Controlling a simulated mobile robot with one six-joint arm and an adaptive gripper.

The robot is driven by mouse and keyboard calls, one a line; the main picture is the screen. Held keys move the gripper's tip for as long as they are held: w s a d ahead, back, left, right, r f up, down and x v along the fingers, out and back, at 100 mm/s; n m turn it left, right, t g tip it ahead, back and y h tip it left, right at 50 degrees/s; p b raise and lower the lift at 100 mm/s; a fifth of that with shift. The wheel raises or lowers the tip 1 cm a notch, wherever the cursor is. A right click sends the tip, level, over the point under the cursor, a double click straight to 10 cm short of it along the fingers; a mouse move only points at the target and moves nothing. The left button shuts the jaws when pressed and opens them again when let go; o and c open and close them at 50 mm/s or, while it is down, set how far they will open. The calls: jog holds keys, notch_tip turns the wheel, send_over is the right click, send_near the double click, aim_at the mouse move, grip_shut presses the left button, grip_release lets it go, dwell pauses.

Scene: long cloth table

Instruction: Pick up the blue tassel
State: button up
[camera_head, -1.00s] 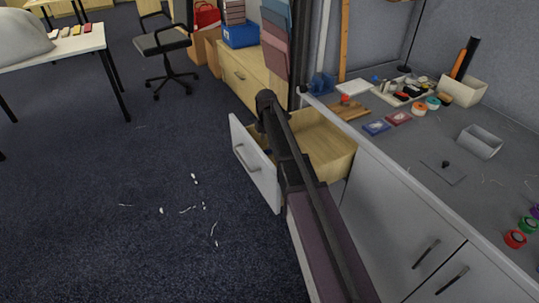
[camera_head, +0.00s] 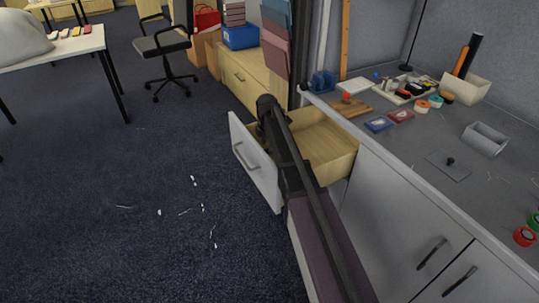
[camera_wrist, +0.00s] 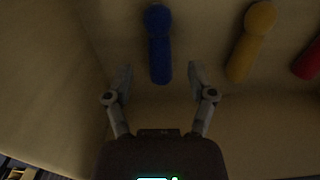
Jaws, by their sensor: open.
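The blue tassel (camera_wrist: 159,48) shows in the wrist view, at the top centre, with a rounded head and a longer body. It lies on a pale surface inside what looks like the open drawer (camera_head: 325,145). My gripper (camera_wrist: 160,72) is open, with one finger on each side of the tassel's lower end in the picture. I cannot tell how far the fingertips are from it in depth. In the head view my arm reaches over the drawer and hides its near part; the tassel and my fingers do not show there.
A yellow tassel (camera_wrist: 251,40) lies to the right of the blue one, and a red tassel (camera_wrist: 308,60) is cut off at the right edge. A drawer wall (camera_wrist: 50,75) rises on the left. The grey worktop (camera_head: 440,140) with tapes and small boxes stands at the right.

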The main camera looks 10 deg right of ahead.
jog(key=shift+f+b, duration=0.75)
jog(key=shift+f, duration=0.3)
jog(key=c, duration=1)
